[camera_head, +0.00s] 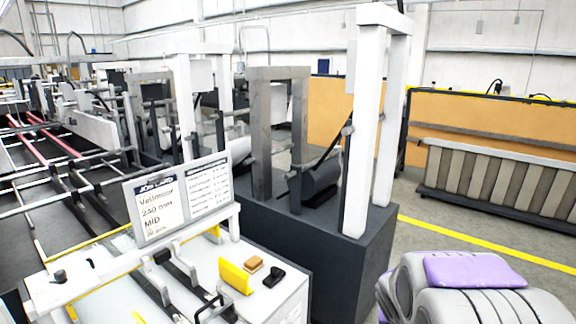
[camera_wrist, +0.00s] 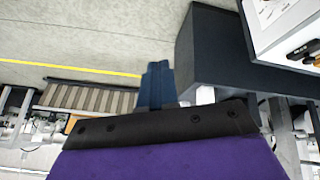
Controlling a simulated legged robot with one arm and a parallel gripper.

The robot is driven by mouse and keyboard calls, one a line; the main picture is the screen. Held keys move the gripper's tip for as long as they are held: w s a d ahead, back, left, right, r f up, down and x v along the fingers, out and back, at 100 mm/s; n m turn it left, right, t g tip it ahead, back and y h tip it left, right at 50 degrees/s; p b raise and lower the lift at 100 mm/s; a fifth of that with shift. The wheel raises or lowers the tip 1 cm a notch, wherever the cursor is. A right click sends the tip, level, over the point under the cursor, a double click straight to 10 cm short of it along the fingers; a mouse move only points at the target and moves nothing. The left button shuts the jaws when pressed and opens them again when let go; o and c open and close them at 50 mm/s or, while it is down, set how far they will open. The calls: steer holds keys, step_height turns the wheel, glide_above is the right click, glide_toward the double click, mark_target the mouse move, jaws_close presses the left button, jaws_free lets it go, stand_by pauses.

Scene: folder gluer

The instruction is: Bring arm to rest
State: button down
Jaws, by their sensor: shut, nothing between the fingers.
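My gripper (camera_wrist: 157,66) shows in the wrist view as dark blue fingers pressed together, with nothing held. It points out past a black bracket and a purple housing of my own arm. Bare grey floor lies behind the fingertips. The dark machine base (camera_wrist: 214,50) is just to their right in that view; I cannot tell the exact gap. In the head view the fingers are not visible; grey and purple parts of my own body fill the lower right corner.
In the head view, a dark machine base (camera_head: 340,262) carries white posts (camera_head: 365,130). A job card (camera_head: 178,197) stands on the machine at left, near a yellow block (camera_head: 234,276), a tan block (camera_head: 253,264) and a black item (camera_head: 273,277). Floor with a yellow line (camera_head: 490,250) is open at right, before a ribbed unit (camera_head: 495,182).

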steer(key=s+a+r+n+g+y, duration=0.1)
steer(key=s+a, duration=0.3)
steer(key=s, duration=0.7)
steer(key=s+a+r+n+g+y, duration=0.1)
steer(key=s+a+r+g, duration=0.1)
steer(key=s, duration=0.9)
steer(key=s+a+r+n+g+y, duration=0.1)
steer(key=s+a+g, duration=0.3)
steer(key=s, duration=0.8)
steer(key=shift+a+r, duration=0.4)
steer(key=shift+a, duration=0.75)
steer(key=shift+a, duration=0.25)
steer(key=shift+d, duration=0.15)
